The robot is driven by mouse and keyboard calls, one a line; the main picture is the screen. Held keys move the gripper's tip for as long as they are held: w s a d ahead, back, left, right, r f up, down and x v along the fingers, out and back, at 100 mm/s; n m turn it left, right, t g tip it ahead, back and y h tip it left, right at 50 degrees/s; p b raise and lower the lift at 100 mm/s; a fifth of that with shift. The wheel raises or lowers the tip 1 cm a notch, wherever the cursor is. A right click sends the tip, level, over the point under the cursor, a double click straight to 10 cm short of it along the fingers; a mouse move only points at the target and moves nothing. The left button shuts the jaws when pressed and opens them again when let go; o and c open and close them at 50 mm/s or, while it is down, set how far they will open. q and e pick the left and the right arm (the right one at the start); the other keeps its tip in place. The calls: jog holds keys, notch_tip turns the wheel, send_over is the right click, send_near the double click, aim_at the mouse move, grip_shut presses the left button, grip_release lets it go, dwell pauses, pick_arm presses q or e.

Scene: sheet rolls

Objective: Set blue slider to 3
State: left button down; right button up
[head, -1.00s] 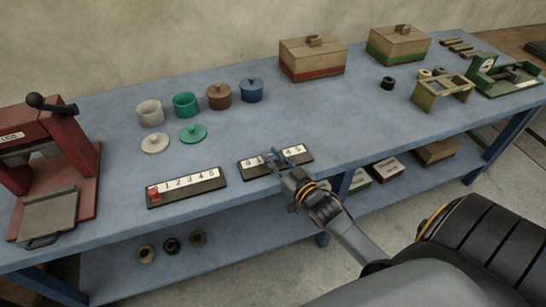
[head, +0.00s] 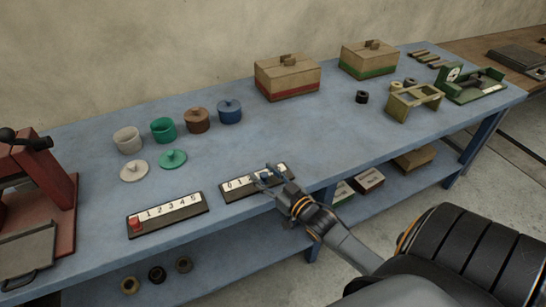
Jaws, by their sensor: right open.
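The slider board with the white number strip (head: 239,184) lies near the table's front edge, right of a similar board. Its 0, 1 and 2 show at the left; the digits further right are mostly covered by my right gripper (head: 266,178). That gripper is open, its blue-grey fingertips over the middle-right part of the strip. The blue slider cannot be told apart from the fingers, which hide that part. Whether they touch it cannot be told. My left gripper is not in view.
The left board carries a red slider (head: 135,223) at its left end. Behind stand several pots, among them a blue one (head: 230,111), and two lids. Two wooden boxes (head: 287,78) stand at the back. A red press (head: 45,185) is at the left. The table middle is clear.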

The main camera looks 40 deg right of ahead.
jog(key=s, duration=1.1)
jog(key=shift+s+d, duration=0.2)
jog(key=shift+s, duration=0.15)
jog(key=s+a+f+g, duration=0.1)
jog(key=s+f+g, duration=0.2)
jog(key=f, duration=0.7)
jog(key=s+a+f+g+h, duration=0.1)
jog(key=s+f+g, duration=0.15)
jog(key=f, duration=0.65)
jog(key=s+a+f+g, duration=0.1)
jog(key=s+f+g, duration=0.15)
jog(key=f, duration=0.75)
jog(key=s+a+f+n+g, duration=0.1)
jog(key=s+a+f+g, duration=0.3)
jog(key=s+f, duration=0.5)
jog(key=s+a+f+n+g, duration=0.1)
jog(key=s+a+f+g, duration=0.4)
jog(key=s+f, duration=0.4)
jog(key=s, duration=0.5)
jog(key=shift+s+a+f+y, duration=0.15)
jog(key=shift+s+a+y, duration=0.15)
jog(key=shift+s, duration=0.1)
